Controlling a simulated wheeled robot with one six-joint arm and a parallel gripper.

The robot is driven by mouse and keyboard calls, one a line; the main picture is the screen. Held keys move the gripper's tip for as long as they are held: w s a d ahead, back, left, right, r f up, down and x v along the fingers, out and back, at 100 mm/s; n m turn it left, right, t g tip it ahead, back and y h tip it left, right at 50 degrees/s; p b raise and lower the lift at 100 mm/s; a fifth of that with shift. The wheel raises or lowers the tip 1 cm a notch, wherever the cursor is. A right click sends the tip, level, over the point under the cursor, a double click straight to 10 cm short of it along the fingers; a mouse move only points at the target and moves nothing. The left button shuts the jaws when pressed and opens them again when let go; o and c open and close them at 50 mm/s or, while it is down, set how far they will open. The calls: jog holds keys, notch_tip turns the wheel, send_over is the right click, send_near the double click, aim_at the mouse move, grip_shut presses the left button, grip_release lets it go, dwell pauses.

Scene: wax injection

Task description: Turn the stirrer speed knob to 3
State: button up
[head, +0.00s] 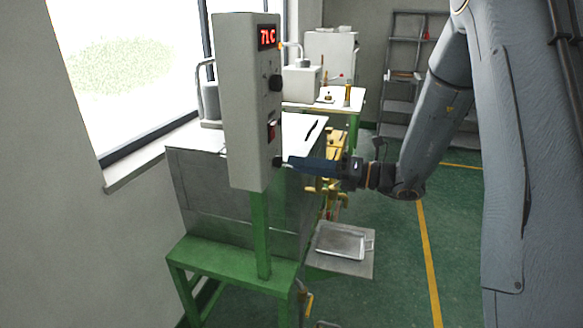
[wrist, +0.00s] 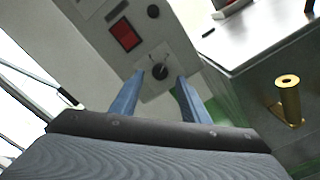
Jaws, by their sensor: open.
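The pale grey control box (head: 247,100) stands upright on a green post and shows a red "71C" display. In the wrist view a small black knob (wrist: 160,72) sits on a light dial plate with faint marks, below a red switch (wrist: 125,35). I take it for the stirrer speed knob; its setting is too small to read. My gripper (wrist: 160,77) is open, its blue fingers to the left and right of the knob in the picture. I cannot tell any contact. In the head view my gripper (head: 288,162) is at the box's lower right face.
A larger dark knob (head: 275,83) is higher on the box, with the red switch (head: 271,130) below it. A metal tank (head: 205,185) stands behind the box on a green stand (head: 225,262). A brass fitting (wrist: 288,98) projects at the right in the wrist view.

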jog(key=b+v, duration=0.1)
jog(key=v, duration=0.3)
jog(key=shift+a, duration=0.1)
jog(key=s+a+f+n+g+h, duration=0.1)
jog(key=s+f+n+g+h, duration=0.35)
jog(key=s+n, duration=0.35)
jog(key=s+f+n+g+h, duration=0.4)
jog(key=s+f+n, duration=0.2)
jog(key=s, duration=0.4)
jog(key=s+d+f+n+t+h+b, duration=0.1)
jog(key=d+n+h, duration=0.3)
jog(key=n, duration=0.4)
jog(key=s+d+f+n+t+h, duration=0.1)
jog(key=d+n+t+h, duration=0.1)
jog(key=d+n+h, duration=0.2)
jog(key=d+n, duration=0.2)
jog(key=n, duration=0.2)
jog(key=shift+d+f+n+t+b, duration=0.15)
jog(key=shift+f+n+t+b, duration=0.15)
jog(key=shift+n+t+b, duration=0.1)
jog(key=shift+s+h, duration=0.1)
jog(key=shift+h, duration=0.15)
